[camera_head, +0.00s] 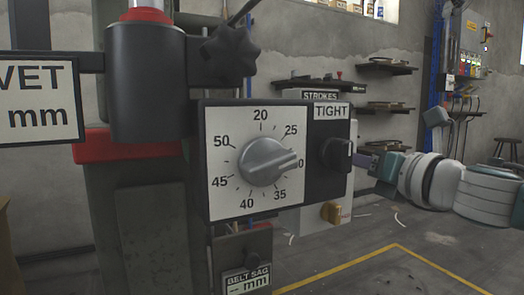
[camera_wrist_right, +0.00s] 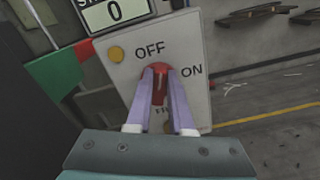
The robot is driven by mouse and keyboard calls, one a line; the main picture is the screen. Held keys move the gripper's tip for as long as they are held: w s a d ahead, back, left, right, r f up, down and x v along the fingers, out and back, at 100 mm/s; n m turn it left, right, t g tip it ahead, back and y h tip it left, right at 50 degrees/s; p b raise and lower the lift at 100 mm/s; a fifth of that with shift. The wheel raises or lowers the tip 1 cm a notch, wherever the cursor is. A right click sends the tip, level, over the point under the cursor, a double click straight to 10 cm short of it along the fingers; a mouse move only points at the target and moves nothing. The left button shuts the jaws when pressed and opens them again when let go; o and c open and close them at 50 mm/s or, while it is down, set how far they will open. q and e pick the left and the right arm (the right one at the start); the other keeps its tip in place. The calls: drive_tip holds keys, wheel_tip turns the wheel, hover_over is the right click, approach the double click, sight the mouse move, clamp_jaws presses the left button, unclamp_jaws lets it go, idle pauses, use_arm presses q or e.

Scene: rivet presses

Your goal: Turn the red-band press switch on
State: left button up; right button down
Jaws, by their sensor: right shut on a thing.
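The red rotary switch (camera_wrist_right: 155,77) is on a pale panel (camera_wrist_right: 196,108) in the right wrist view. OFF is printed above it and ON to its right. My right gripper (camera_wrist_right: 168,98) is shut on the switch handle, with one finger on each side. The handle looks roughly upright in the picture, but the fingers partly hide which mark it points to. In the head view my right gripper (camera_head: 366,162) reaches in from the right, its tips hidden behind the TIGHT knob. The press with the red band (camera_head: 125,146) stands at the left. My left gripper is not in view.
A large dial box (camera_head: 264,196) with a grey knob and a black TIGHT knob (camera_head: 336,155) stands in front of the STROKES panel (camera_head: 336,213). A counter (camera_wrist_right: 114,11) reads 0 above the switch. Wall shelves (camera_head: 388,66) are behind. The floor at right is mostly clear.

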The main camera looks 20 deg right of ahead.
drive_tip(key=shift+d+f+m+p, duration=0.2)
drive_tip(key=shift+m+p, duration=0.6)
drive_tip(key=shift+m, duration=1.45)
drive_tip(key=shift+d+f+m+p, duration=0.15)
drive_tip(key=shift+m+p, duration=0.7)
drive_tip(key=shift+m, duration=1.45)
drive_tip(key=shift+d+f+m+p, duration=0.15)
drive_tip(key=shift+m+p, duration=0.65)
drive_tip(key=shift+m, duration=1.45)
drive_tip(key=shift+a+f, duration=0.1)
drive_tip(key=c, duration=0.8)
unclamp_jaws()
